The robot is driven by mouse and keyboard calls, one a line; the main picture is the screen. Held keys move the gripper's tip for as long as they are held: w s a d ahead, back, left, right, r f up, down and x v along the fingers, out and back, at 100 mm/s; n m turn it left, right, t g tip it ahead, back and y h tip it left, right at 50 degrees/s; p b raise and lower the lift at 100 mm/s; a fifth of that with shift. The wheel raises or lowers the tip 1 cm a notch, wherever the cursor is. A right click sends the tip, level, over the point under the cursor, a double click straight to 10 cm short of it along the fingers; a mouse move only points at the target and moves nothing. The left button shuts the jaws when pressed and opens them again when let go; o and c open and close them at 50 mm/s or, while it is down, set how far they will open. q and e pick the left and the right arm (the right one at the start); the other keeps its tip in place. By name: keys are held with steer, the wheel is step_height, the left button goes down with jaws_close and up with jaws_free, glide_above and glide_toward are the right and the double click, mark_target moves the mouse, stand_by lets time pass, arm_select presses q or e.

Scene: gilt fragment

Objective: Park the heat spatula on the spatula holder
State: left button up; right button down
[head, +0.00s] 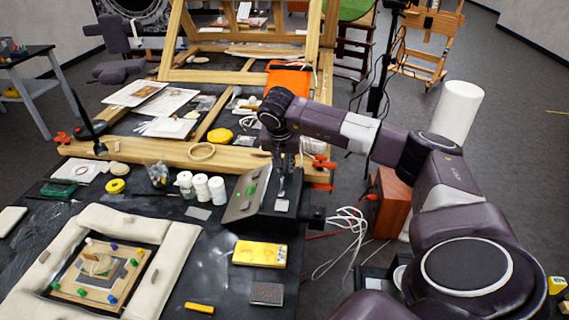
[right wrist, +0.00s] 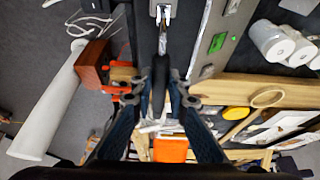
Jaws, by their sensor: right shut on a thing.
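The heat spatula (right wrist: 160,75) has a dark handle and a thin metal end in the right wrist view. My right gripper (right wrist: 158,96) is shut on its handle, and the metal end points toward a pale forked bracket at the top, which looks like the spatula holder (right wrist: 160,12). I cannot tell whether the metal end touches it. In the head view my right gripper (head: 284,160) points down above the dark top of the control unit (head: 243,196), hiding most of the spatula and holder. My left gripper is not in view.
White jars (head: 201,187) stand left of the control unit. A yellow box (head: 260,253) lies in front of it. A wooden beam (head: 170,153) runs behind, with an orange cloth (head: 287,76) farther back. White cables (head: 342,235) hang at the right. A padded frame (head: 180,250) lies front left.

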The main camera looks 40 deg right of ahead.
steer(key=shift+f+b, duration=1.45)
steer(key=shift+f, duration=1)
steer(key=c, duration=2.2)
jaws_free()
steer(key=o, duration=0.6)
